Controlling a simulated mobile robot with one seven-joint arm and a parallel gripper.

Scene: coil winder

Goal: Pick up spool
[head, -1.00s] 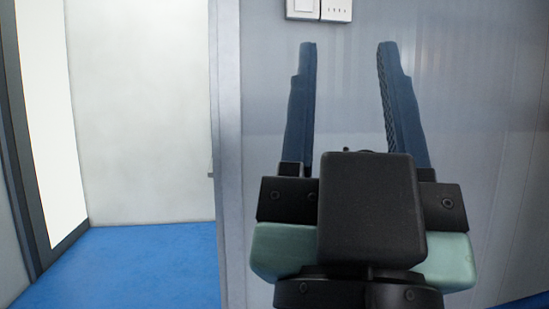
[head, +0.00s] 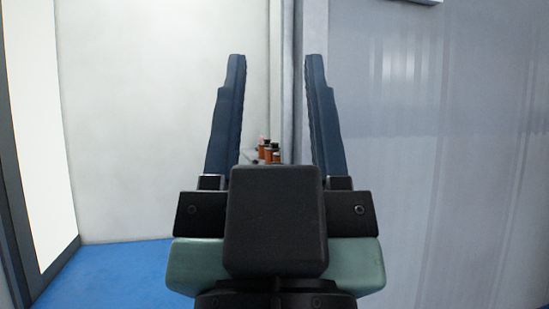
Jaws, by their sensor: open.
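A grey panel wall (head: 430,150) stands close on the right, its edge near my right finger. A pale wall (head: 165,120) is behind. A bright, dark-framed opening (head: 35,140) is at the left. Blue floor (head: 110,275) shows clear at lower left.

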